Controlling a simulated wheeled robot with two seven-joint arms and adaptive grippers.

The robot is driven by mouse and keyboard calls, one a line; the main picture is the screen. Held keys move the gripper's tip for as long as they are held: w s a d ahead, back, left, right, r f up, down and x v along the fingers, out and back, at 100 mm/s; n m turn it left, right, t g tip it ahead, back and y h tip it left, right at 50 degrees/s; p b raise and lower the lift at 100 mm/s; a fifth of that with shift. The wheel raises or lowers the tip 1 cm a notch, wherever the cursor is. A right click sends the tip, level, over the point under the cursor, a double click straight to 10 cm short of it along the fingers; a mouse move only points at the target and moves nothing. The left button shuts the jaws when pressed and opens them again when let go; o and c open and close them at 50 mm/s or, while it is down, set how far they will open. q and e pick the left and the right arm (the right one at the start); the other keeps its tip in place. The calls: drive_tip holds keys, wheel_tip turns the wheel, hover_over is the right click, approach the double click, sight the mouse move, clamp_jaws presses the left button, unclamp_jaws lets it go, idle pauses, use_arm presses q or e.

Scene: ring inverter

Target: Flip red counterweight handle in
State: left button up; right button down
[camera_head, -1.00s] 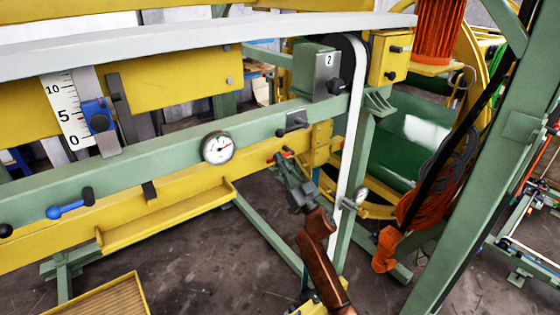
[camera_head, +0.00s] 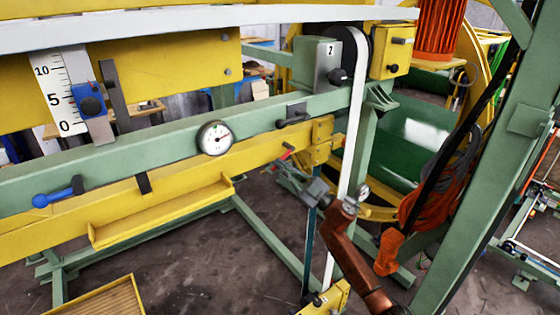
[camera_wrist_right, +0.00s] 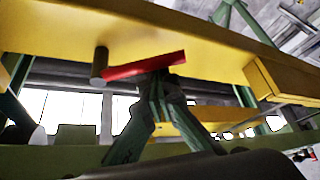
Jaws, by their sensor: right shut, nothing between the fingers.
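The red counterweight handle (camera_head: 285,154) sits at the right end of the lower yellow beam (camera_head: 240,167) in the head view. In the right wrist view the red handle (camera_wrist_right: 145,67) is a flat bar beside a dark round peg (camera_wrist_right: 99,66) under the yellow beam. It slants slightly up to the right. My right gripper (camera_head: 284,169) is just below the handle in the head view, partly hidden by its own wrist. In the right wrist view its fingers (camera_wrist_right: 158,80) are shut and empty, with the tips right at the bar; I cannot tell whether they touch. My left gripper is not in view.
A white vertical strap (camera_head: 353,120) hangs close to my right arm. A round gauge (camera_head: 215,138) and a blue-handled lever (camera_head: 57,192) sit left along the beams. A yellow tray-like ledge (camera_head: 160,211) juts below. A green post (camera_head: 485,180) stands right.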

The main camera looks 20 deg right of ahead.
drive_tip(key=d+f+n+g+b, duration=0.1)
drive_tip(key=n, duration=0.2)
drive_tip(key=w+d+f+n+g+b, duration=0.1)
drive_tip(key=n+g, duration=0.1)
drive_tip(key=n, duration=0.1)
drive_tip(key=d+f+n+g+b, duration=0.1)
drive_tip(key=d+n+g, duration=0.1)
drive_tip(key=n, duration=0.2)
drive_tip(key=shift+w+f+b, duration=0.25)
drive_tip(key=shift+f+b, duration=0.05)
drive_tip(key=shift+f, duration=0.05)
drive_tip(key=shift+w+d, duration=0.1)
drive_tip(key=shift+d, duration=0.15)
drive_tip(key=s+d, duration=0.4)
drive_tip(key=s, duration=0.4)
drive_tip(key=shift+s+d, duration=0.2)
idle(0.3)
